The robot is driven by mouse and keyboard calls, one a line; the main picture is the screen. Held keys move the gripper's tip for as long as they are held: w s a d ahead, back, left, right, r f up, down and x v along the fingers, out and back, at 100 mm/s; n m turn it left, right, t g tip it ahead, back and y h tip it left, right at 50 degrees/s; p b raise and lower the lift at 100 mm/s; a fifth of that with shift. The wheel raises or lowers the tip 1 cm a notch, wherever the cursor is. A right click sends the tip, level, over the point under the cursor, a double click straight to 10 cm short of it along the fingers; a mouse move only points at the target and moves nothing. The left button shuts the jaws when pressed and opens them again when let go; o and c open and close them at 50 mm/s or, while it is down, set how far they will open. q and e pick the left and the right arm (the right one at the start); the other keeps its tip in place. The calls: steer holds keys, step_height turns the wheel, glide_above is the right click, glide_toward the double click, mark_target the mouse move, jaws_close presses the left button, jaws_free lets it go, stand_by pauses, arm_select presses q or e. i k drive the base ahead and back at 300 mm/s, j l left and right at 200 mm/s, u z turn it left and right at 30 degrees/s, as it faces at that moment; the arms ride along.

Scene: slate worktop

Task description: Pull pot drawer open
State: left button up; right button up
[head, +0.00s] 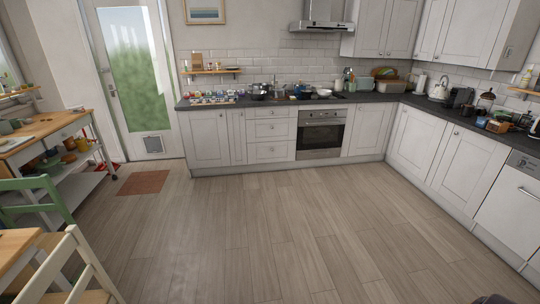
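A stack of white drawers stands in the base cabinets left of the oven, across the room. It has a shallow top drawer (271,112), a middle drawer (271,129) and a deeper bottom drawer (271,152). All look shut, with fronts flush and small dark knobs. No label shows which is the pot drawer. Neither of my grippers is in view; a small dark shape at the bottom right edge is too cut off to identify.
Bare wooden floor (260,220) lies open up to the cabinets. An oven (321,134) is right of the drawers. A green chair (40,200), a pale chair (75,265) and a wooden-topped trolley (45,130) stand at left. A brown mat (143,182) lies by the door (130,80).

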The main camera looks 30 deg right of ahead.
mark_target(278, 151)
steer(key=i+l+z, duration=0.7)
steer(key=i+z, duration=0.2)
steer(key=i, duration=0.15)
steer(key=i+z, duration=0.35)
steer(key=i, duration=1.3)
steer(key=i+l, duration=0.15)
steer(key=i, duration=0.65)
steer(key=i+u, duration=0.1)
steer(key=i, duration=0.75)
steer(key=i+l+u, duration=0.3)
steer(key=i, duration=0.25)
steer(key=i+l+u, duration=0.2)
steer(key=i+u, duration=0.15)
steer(key=i, duration=0.2)
